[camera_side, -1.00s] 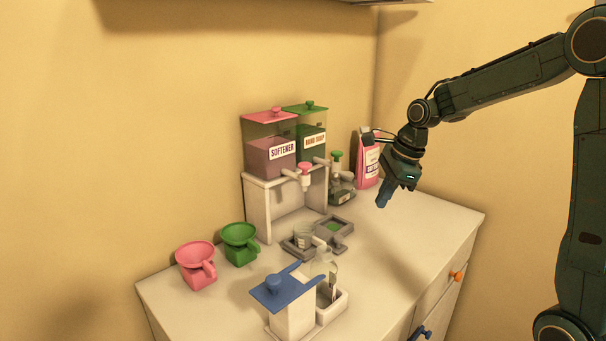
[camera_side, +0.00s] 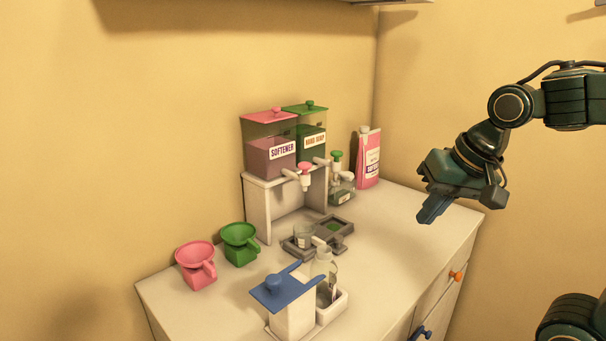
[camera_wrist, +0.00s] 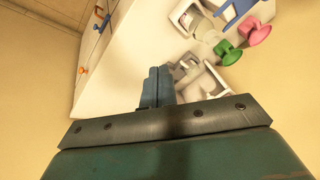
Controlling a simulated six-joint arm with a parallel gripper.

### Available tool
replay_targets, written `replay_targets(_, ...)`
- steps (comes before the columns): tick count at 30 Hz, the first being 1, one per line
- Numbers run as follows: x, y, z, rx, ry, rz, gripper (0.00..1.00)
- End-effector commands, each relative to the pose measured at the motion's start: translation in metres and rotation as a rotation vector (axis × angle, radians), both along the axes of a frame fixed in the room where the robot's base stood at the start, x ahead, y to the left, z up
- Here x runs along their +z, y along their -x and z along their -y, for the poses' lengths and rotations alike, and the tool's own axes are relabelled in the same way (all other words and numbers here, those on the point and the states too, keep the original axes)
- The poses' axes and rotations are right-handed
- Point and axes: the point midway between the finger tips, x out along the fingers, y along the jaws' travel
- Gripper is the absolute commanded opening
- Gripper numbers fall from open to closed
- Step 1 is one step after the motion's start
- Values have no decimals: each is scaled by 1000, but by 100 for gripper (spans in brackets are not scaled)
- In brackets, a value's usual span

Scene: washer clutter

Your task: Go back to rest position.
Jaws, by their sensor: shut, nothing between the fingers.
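My gripper (camera_side: 432,208) is above the right end of the white counter (camera_side: 400,235) in the side view, with its blue fingers pointing down and to the left. In the wrist view the gripper's fingers (camera_wrist: 157,84) are closed together with nothing between them. The gripper is apart from every object on the counter.
The dispenser stand (camera_side: 257,205) holds softener and hand soap tanks. A pink bottle (camera_side: 369,160) stands at the back. The counter's right part is clear.

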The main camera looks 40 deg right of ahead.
Motion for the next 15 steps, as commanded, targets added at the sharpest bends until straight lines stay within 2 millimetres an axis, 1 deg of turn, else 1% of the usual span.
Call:
replay_targets(1, 1, 9, -3, 70, 34, 13, 0)
replay_targets(3, 0, 20, -7, 172, 83, 26, 0)
replay_targets(9, -4, 48, -13, 419, 206, 53, 0)
replay_targets(15, -8, 61, -15, 550, 273, 67, 0)
